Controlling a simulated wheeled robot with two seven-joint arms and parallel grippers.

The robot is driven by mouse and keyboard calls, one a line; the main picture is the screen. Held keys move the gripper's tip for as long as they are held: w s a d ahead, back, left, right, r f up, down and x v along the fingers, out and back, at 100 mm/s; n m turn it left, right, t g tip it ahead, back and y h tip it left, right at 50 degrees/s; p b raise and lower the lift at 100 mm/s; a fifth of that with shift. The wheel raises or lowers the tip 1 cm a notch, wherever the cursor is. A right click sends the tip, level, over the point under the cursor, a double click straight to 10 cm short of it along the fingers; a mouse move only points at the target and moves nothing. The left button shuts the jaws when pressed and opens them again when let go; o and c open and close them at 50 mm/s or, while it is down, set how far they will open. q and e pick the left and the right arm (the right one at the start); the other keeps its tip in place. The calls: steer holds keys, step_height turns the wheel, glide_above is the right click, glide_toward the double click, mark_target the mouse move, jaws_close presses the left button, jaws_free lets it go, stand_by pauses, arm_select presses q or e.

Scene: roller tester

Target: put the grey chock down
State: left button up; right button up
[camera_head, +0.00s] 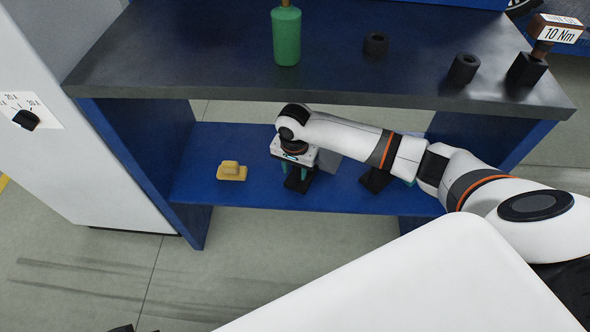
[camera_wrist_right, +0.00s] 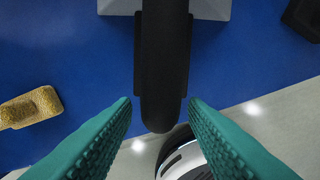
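The grey chock (camera_head: 328,160) rests on the blue lower shelf, partly hidden behind my right gripper (camera_head: 298,181). In the right wrist view the chock's grey body (camera_wrist_right: 212,8) shows at the top edge. A black upright part (camera_wrist_right: 164,70), which looks like its handle, stands in front of it. My right gripper's teal fingers (camera_wrist_right: 160,103) are spread on either side of this black part, with a narrow gap visible at each side. I cannot make out my left gripper.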

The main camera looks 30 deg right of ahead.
step_height(320, 180, up, 6)
steer(key=shift+s+a+f+p, duration=0.1)
steer(key=shift+f+p, duration=0.1)
steer(key=shift+p, duration=0.6)
steer(key=s+a+f+n+t+y, duration=0.1)
steer(key=s+a+f+n, duration=0.25)
steer(key=s+a, duration=0.2)
steer(key=s+a+f+n+t+y, duration=0.1)
steer(key=s+a+f+n+y, duration=0.1)
steer(key=s+a+f+n, duration=0.25)
arm_select(q)
steer(key=x, duration=0.7)
steer(key=shift+s+f, duration=0.15)
steer(key=shift+s, duration=0.15)
arm_select(e)
steer(key=s+d+n+h, duration=0.2)
steer(key=s+d+n, duration=0.2)
steer(key=s, duration=0.8)
steer(key=d, duration=0.2)
steer(key=shift+s+d+f+t, duration=0.15)
steer(key=shift+s+d+t, duration=0.15)
steer(key=shift+t, duration=0.1)
arm_select(q)
steer(key=shift+s+d, duration=0.1)
